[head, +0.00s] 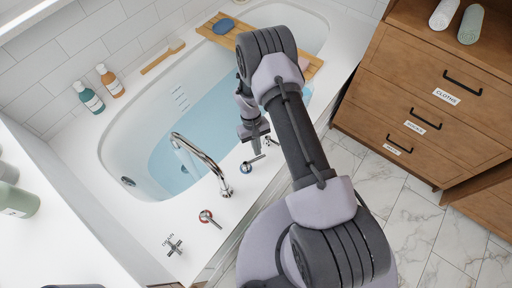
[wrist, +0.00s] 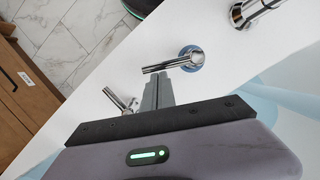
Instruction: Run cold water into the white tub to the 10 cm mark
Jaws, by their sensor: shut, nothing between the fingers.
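The white tub (head: 118,150) holds pale blue water (head: 205,125). A printed scale (head: 180,97) is on its far inner wall; its figures are too small to read. The chrome spout (head: 205,155) arches over the tub; I cannot make out a stream from it. A blue-ringed lever tap (head: 247,167) is on the near rim, right of the spout. It also shows in the wrist view (wrist: 187,59), its lever pointing left. My gripper (wrist: 158,90) is shut and empty, its fingertips close to that lever; I cannot tell whether they touch.
A red-ringed tap (head: 208,217) and a cross handle (head: 174,246) are on the rim left of the blue one. Another chrome lever (wrist: 118,100) is close by. A wooden bath tray (head: 213,34) spans the tub. A drawer cabinet (head: 400,90) stands at right.

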